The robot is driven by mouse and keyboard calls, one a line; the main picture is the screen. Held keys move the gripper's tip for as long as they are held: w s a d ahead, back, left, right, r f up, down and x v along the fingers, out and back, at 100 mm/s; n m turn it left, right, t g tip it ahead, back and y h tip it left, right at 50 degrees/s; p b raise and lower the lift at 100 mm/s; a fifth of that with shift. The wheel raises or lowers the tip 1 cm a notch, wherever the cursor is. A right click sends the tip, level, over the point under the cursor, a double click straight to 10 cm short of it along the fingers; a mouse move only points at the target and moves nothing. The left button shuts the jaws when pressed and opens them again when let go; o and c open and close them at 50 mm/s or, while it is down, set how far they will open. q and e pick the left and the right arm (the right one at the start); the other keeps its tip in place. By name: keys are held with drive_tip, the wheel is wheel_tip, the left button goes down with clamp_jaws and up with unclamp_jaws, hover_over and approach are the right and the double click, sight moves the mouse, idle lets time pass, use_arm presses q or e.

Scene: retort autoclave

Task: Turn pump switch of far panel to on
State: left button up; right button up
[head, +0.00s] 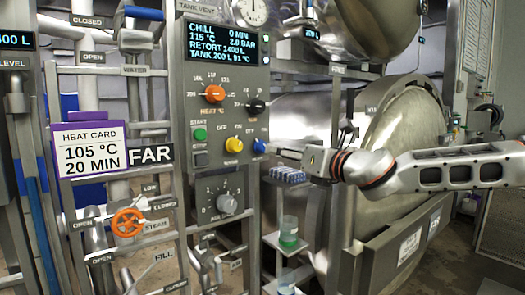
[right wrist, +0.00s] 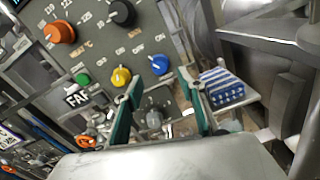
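The far panel (head: 217,100) stands at centre, with a FAR sign (head: 151,155) at its left. It carries an orange knob (head: 214,93), a black knob (head: 255,106), a green start button (head: 199,134), a yellow knob (head: 234,145) and a blue knob (head: 259,146). OFF and ON marks sit around the yellow and blue knobs; I cannot read which is the pump. My right gripper (head: 282,150) is just right of the blue knob. In the right wrist view its green-padded fingers (right wrist: 160,88) are open and empty, with the blue knob (right wrist: 160,65) beyond their tips. My left gripper is out of view.
A green-labelled jar (head: 288,231) stands lower. A grey selector knob (head: 227,203), an orange handwheel (head: 127,222) and pipes surround the panel. The steel retort (head: 400,130) is behind my right arm.

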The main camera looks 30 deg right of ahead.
sight(262, 147)
drive_tip(key=w+b, duration=0.1)
drive_tip(key=w, duration=0.6)
drive_tip(key=shift+a+b, duration=0.3)
drive_tip(key=shift+a, duration=0.05)
drive_tip(key=shift+f, duration=0.1)
drive_tip(key=c, duration=1.1)
